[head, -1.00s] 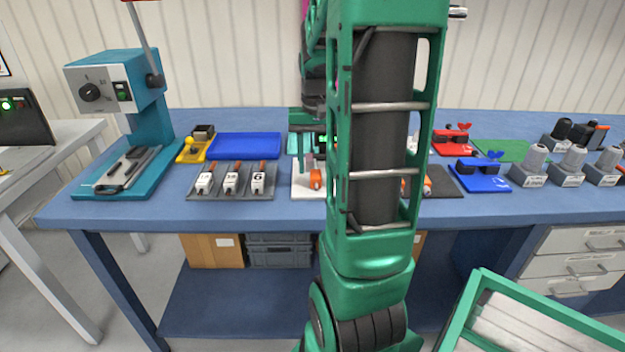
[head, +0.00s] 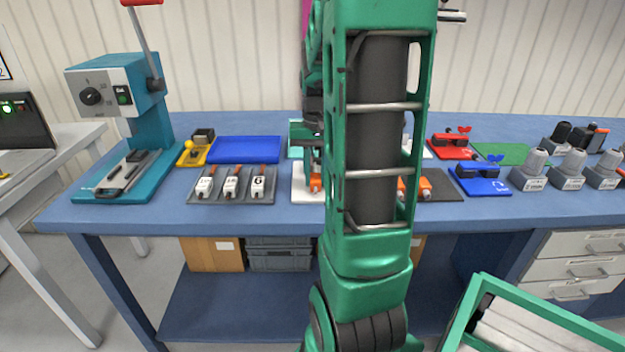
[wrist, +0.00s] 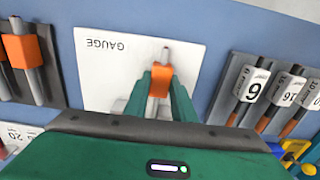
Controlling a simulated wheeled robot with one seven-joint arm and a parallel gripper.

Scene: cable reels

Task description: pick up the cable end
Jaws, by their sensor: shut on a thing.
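The cable end (wrist: 160,80), grey with an orange collar, is on or just above a white plate marked GAUGE (wrist: 100,75) in the wrist view. My gripper (wrist: 161,93) has its green fingers closed on both sides of the orange collar. The grey tip points beyond the fingers. The rest of the cable end is partly hidden by the fingers and the gripper body. In the head view, a bit of the orange collar (head: 316,185) shows left of my arm, which hides much of the plate and gripper.
A grey rack with numbered cable ends (head: 231,184) lies left of the plate. A dark mat with orange-collared pieces (head: 426,188) lies to the right. A blue tray (head: 244,149) and a teal press (head: 130,125) stand further left. Blue (head: 480,178) and red (head: 452,146) fixtures stand right.

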